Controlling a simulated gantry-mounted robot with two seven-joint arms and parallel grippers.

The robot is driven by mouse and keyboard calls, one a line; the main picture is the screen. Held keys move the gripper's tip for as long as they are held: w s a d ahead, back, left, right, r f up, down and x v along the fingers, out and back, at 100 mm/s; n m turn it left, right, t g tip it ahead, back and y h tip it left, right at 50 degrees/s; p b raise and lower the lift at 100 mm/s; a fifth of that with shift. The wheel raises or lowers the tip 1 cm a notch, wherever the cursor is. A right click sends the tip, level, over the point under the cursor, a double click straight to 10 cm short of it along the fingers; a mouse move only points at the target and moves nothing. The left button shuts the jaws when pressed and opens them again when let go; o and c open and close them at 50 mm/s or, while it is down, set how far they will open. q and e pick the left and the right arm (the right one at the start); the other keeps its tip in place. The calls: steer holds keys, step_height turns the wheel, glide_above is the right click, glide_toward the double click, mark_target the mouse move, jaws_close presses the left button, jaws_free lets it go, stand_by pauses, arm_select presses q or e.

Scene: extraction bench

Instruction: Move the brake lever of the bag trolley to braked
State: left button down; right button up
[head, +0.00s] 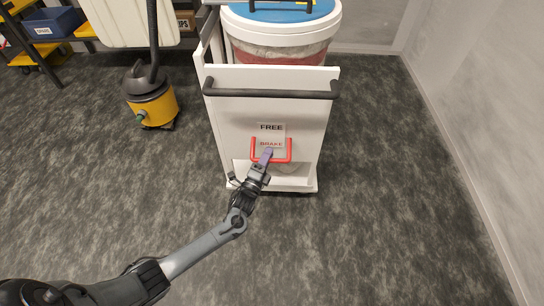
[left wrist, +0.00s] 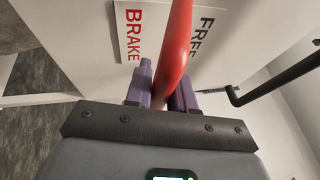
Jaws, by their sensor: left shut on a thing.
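The bag trolley (head: 230,110) is white and stands at the upper middle of the head view. Its front panel carries a label plate reading FREE above and BRAKE below (head: 271,128). The red brake lever (head: 288,154) is a U-shaped bar, level with the word BRAKE in the head view. My left gripper (head: 266,158) is at the middle of the bar. In the left wrist view the purple fingers (left wrist: 163,90) are shut on the red bar (left wrist: 178,45), one on each side. The label plate shows behind it. My right gripper is not in view.
The trolley's black push handle (head: 270,94) runs across above the label, and a white drum with a blue lid (head: 280,12) rides on the trolley. A yellow vacuum cleaner (head: 152,100) stands to the left. The right wall (head: 480,100) is apart from the trolley, with clear floor between.

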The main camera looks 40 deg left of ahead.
arm_select(q)
steer(key=shift+a+f, duration=0.1)
steer(key=shift+f, duration=0.1)
stand_by(0.3)
steer(key=c, duration=1.1)
jaws_free()
steer(key=shift+o, duration=0.2)
steer(key=shift+s+p, duration=0.3)
steer(key=shift+s, duration=0.1)
steer(key=p+v, duration=0.3)
steer(key=v, duration=0.7)
steer(key=shift+p, duration=0.4)
